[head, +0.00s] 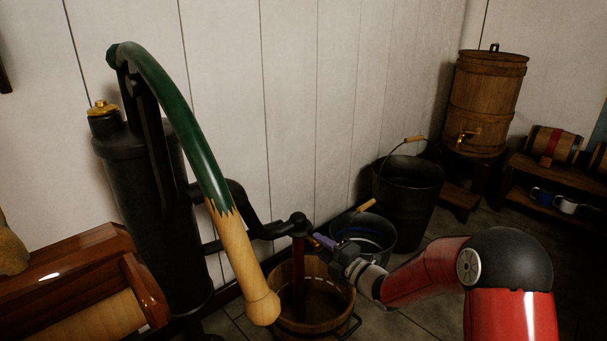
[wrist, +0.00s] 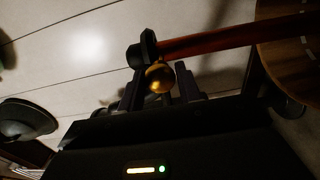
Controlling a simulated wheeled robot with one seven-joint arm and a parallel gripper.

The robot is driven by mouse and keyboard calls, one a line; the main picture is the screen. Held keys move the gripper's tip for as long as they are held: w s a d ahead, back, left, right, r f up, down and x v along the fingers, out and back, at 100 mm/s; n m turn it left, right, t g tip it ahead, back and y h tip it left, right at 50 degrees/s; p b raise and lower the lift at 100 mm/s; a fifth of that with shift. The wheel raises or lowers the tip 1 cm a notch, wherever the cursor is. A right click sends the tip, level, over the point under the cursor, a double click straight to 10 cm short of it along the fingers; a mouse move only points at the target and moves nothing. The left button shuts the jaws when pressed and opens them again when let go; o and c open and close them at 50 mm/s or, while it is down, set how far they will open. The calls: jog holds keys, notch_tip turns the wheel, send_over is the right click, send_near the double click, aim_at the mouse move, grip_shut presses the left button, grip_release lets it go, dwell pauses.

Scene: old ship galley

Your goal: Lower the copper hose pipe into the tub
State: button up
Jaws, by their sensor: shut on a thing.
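The copper hose pipe (head: 298,262) is a reddish tube hanging nearly upright from the black spout end of the pump. Its lower part reaches down inside the rim of the wooden tub (head: 343,303). In the wrist view, my gripper (wrist: 160,82) is shut on a round brass knob (wrist: 160,77) at the black-collared end of the pipe (wrist: 215,39). The pipe runs from there toward the tub (wrist: 291,40) at the right. Whether its lower end touches the tub's bottom is unclear.
The black hand pump (head: 142,185) with its long green and wooden handle (head: 190,120) stands at the left, the handle partly over the tub. A low bucket (head: 375,245) and a tall black bucket (head: 408,200) stand behind. A wooden barrel (head: 487,105) is at back right.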

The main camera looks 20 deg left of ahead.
jog(key=o, duration=1.1)
jog(key=shift+f, duration=0.15)
jog(key=shift+d, duration=0.1)
jog(key=v, duration=1)
jog(key=shift+s+d, duration=0.2)
jog(key=shift+d, duration=0.15)
